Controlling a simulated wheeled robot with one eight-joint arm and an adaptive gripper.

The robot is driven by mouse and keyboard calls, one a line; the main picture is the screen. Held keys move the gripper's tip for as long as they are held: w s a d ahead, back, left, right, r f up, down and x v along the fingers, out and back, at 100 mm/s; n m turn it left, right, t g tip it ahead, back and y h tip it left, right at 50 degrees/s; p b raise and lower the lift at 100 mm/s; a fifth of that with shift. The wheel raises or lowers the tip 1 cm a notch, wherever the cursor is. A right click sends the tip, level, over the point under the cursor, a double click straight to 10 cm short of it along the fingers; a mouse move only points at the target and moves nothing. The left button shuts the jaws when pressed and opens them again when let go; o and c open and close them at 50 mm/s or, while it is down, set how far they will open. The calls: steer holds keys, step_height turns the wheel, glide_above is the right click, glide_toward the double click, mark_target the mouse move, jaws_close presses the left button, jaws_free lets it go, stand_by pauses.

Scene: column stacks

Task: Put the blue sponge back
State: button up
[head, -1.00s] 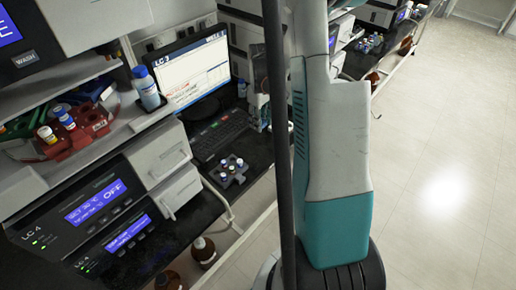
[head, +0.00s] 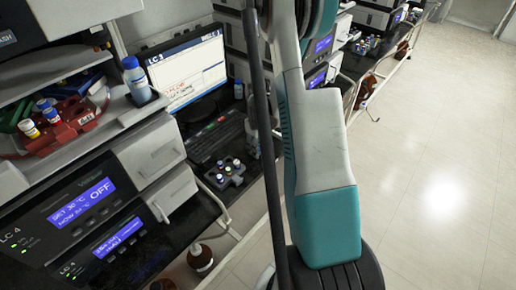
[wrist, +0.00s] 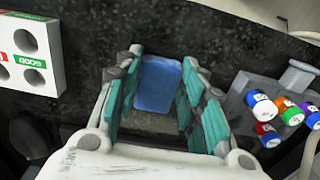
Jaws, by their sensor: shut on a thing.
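The blue sponge (wrist: 158,84) is between the two fingers of my gripper (wrist: 161,72) in the wrist view. My gripper is shut on it, with teal finger pads on either side. Dark speckled bench top (wrist: 200,30) shows behind and around the sponge. I cannot tell whether the sponge touches the bench. In the head view my arm covers part of the bench, and I make out neither the gripper nor the sponge there.
A white block with holes (wrist: 28,52) lies left in the wrist view; a grey holder (wrist: 253,84) with several capped vials is right. The head view shows a monitor (head: 187,72), a keyboard (head: 214,137), a small vial rack (head: 228,174), a blue-capped bottle (head: 136,80) and open floor (head: 430,150).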

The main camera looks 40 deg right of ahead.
steer(key=o, duration=1)
steer(key=shift+c, duration=0.2)
step_height(320, 180, up, 12)
steer(key=p, duration=0.4)
